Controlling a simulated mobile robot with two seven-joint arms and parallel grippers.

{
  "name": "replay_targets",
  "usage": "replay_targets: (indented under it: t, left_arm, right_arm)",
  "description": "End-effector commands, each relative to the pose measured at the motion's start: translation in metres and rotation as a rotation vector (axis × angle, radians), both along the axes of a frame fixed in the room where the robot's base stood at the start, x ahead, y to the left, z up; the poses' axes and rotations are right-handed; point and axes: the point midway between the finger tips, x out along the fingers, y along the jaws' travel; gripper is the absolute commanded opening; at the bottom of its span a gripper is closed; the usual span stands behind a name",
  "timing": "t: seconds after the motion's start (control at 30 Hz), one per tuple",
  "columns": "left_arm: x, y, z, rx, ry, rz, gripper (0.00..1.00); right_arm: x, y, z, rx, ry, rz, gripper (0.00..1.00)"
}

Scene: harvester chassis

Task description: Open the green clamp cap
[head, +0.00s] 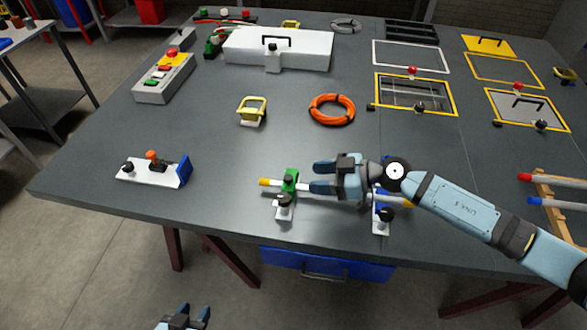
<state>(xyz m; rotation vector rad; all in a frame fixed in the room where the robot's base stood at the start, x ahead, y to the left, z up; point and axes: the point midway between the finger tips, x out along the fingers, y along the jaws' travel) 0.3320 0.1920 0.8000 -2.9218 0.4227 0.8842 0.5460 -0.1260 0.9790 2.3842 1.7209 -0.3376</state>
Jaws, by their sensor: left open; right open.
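The green clamp cap (290,178) sits over a pale rod (314,188) near the front of the table, above a white clamp base with a black knob (283,201). The cap looks closed over the rod. My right gripper (319,178) comes in from the right, open, with its fingers pointing left toward the green cap. Its fingertips appear a short way right of the cap and above the rod, with no visible contact. My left gripper (194,312) is open and empty at the bottom edge, in front of the table.
A blue clamp (382,212) holds the rod's right part, partly hidden by my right gripper. A white fixture with an orange knob (152,170) stands to the left. An orange ring (331,109) and yellow-framed part (252,110) lie behind. The table between is clear.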

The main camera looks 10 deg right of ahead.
Motion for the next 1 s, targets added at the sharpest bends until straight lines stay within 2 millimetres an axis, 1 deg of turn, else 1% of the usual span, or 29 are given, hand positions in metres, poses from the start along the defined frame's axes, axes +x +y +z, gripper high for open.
replay_targets:
  t: [0.03, 0.1, 0.2, 0.27, 0.6, 0.7, 0.8, 1.0]
  left_arm:
    - [0.000, 0.000, -0.004, 0.000, 0.000, 0.000, 0.43]
    - [0.000, 0.000, -0.005, 0.001, 0.000, -0.001, 0.43]
    - [0.000, 0.000, -0.005, 0.001, 0.001, -0.001, 0.43]
    - [-0.001, 0.000, -0.005, 0.001, 0.002, -0.001, 0.43]
    - [-0.002, 0.001, -0.008, 0.002, 0.005, 0.001, 0.43]
    - [-0.002, 0.002, -0.008, 0.002, 0.003, 0.000, 0.43]
    - [-0.001, 0.002, -0.008, 0.003, 0.003, 0.001, 0.43]
    - [-0.001, 0.002, -0.008, 0.003, 0.002, 0.001, 0.43]
  right_arm:
    - [0.005, -0.007, -0.004, -0.040, 0.014, 0.005, 0.50]
    - [0.008, -0.012, -0.006, -0.075, 0.036, 0.006, 0.50]
    - [0.011, -0.012, -0.009, -0.095, 0.049, 0.006, 0.50]
    - [0.013, -0.007, -0.011, -0.096, 0.051, 0.005, 0.50]
    - [0.027, 0.039, -0.030, -0.091, 0.050, 0.004, 0.50]
    - [0.030, 0.047, -0.034, -0.092, 0.051, 0.004, 0.50]
    - [0.031, 0.050, -0.035, -0.092, 0.050, 0.004, 0.50]
    - [0.031, 0.051, -0.036, -0.092, 0.050, 0.004, 0.50]
